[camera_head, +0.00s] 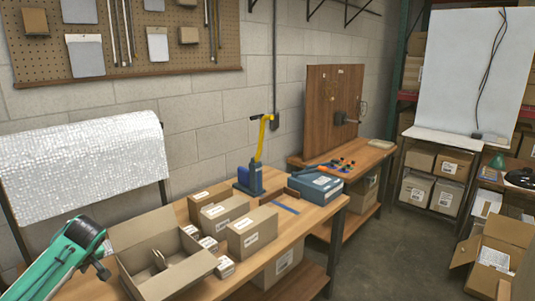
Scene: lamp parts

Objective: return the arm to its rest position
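My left arm, green and black, comes in from the lower left. My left gripper (103,268) is small and dark at the arm's end, beside the left side of an open cardboard box (165,252) on the wooden workbench. I see nothing held in it, but its fingers are too small and dark to tell whether they are open or shut. My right gripper is not in view.
Several small cardboard boxes (252,231) stand right of the open box. Behind them is a blue tool with a yellow handle (259,140). A silvery padded roll (85,165) is behind my arm. A green cone-shaped part (497,162) is far right.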

